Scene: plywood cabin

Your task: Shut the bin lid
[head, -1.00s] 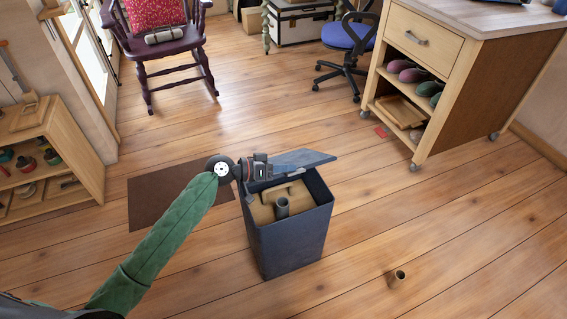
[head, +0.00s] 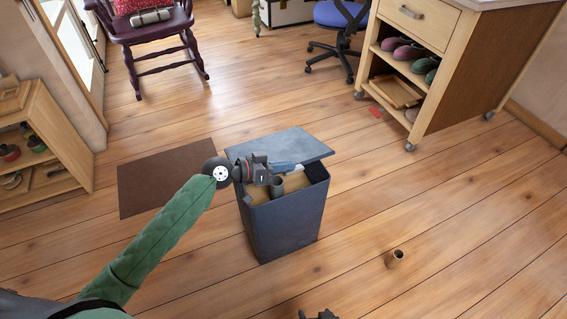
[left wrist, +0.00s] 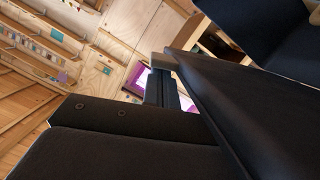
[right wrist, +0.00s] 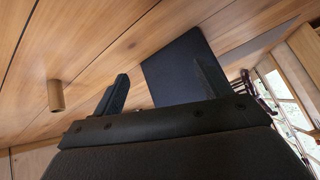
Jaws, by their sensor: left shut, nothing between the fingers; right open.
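The dark blue-grey bin (head: 283,228) stands on the plank floor. Its flat lid (head: 285,144) is partly open, slanting above the bin's back part with its top face showing.
A short cardboard tube (head: 395,258) stands on the floor right of the bin. A brown mat (head: 160,178) lies to the left. A wheeled cabinet (head: 450,75), a purple rocking chair (head: 155,35) and an office chair (head: 340,20) stand farther back. The floor right of the bin is mostly clear.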

